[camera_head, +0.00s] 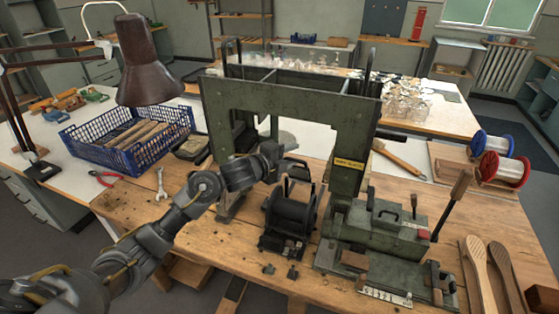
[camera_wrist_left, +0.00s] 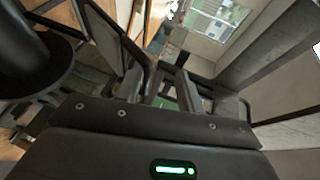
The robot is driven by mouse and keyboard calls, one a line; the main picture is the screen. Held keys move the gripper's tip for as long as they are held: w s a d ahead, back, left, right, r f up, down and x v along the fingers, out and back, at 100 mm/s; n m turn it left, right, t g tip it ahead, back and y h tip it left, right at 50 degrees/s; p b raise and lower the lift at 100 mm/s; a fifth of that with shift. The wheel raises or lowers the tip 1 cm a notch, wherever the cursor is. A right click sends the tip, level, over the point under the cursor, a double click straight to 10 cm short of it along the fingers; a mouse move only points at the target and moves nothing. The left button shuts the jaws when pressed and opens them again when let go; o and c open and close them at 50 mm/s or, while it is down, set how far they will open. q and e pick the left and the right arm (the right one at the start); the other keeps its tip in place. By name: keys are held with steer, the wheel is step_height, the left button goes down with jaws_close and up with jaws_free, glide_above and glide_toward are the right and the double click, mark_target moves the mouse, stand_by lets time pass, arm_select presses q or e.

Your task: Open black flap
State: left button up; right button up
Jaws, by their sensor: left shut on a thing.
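A black machine (camera_head: 289,212) with a dark drum stands on the wooden bench, in front of the green press frame. Its black flap (camera_head: 299,168) shows at the top, seen small and partly behind my gripper. My left arm comes in from the left, and my left gripper (camera_head: 285,163) is at the flap, shut on it. In the left wrist view, the gripper (camera_wrist_left: 160,90) has its fingers close together, with dark parts at the tips. The exact contact is hard to make out. My right gripper is not in view.
The green press frame (camera_head: 222,130) rises close behind the gripper. A green lever fixture (camera_head: 385,235) stands to the right. A blue crate (camera_head: 118,150), red pliers (camera_head: 104,178) and a wrench (camera_head: 161,184) lie to the left. Wooden paddles (camera_head: 481,272) are at the right front.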

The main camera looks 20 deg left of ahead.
arm_select(q)
steer(key=v, duration=0.6)
steer(key=shift+a+r+b, duration=0.15)
steer(key=shift+r+b, duration=0.05)
steer(key=shift+b, duration=0.1)
steer(key=shift+a+f, duration=0.1)
steer(key=shift+a, duration=0.05)
